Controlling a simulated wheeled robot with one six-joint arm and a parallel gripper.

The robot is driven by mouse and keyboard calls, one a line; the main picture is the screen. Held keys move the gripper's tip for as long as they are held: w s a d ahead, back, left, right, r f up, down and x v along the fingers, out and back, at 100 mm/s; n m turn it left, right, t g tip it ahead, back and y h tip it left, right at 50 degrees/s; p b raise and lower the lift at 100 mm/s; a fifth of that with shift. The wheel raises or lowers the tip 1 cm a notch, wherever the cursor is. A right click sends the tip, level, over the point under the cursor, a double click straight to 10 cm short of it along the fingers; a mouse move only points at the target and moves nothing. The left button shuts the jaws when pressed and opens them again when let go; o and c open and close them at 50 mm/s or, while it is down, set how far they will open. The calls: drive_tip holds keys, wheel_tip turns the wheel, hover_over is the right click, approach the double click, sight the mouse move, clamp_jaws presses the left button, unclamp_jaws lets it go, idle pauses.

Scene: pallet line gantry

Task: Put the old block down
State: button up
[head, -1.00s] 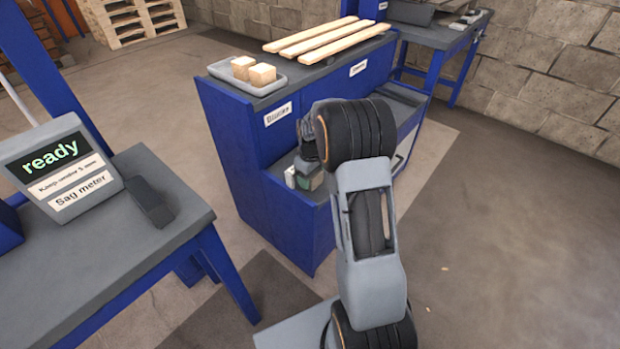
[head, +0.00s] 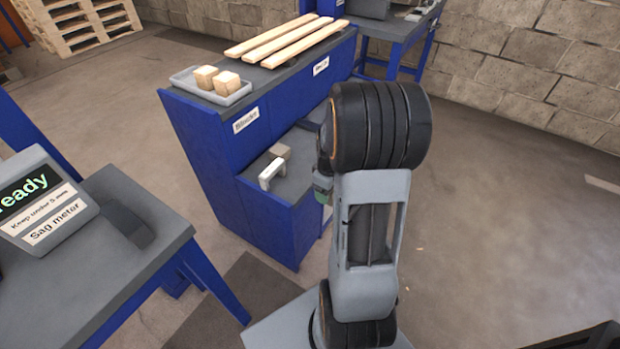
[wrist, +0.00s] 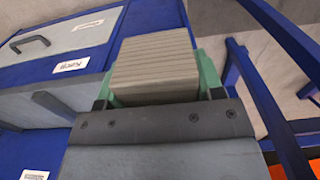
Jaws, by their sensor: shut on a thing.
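My gripper (wrist: 157,88) shows in the wrist view with green fingers shut on the old block (wrist: 155,62), a worn grey-brown block with ridged grain. The gripper is just right of the blue cabinet's lower grey shelf (head: 262,192) in that picture. Whether the block touches anything below cannot be told.
A grey-brown block (head: 280,151) and a white bracket-like piece (head: 271,173) are on the lower shelf. Above, a grey tray (head: 185,80) holds two pale blocks beside three slats (head: 285,42). The sag meter (head: 42,205) stands on the left table. Open floor lies right.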

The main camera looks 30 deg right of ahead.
drive_tip(key=s, duration=0.1)
drive_tip(key=s+d, duration=0.1)
drive_tip(key=s, duration=0.1)
drive_tip(key=shift+d, duration=0.2)
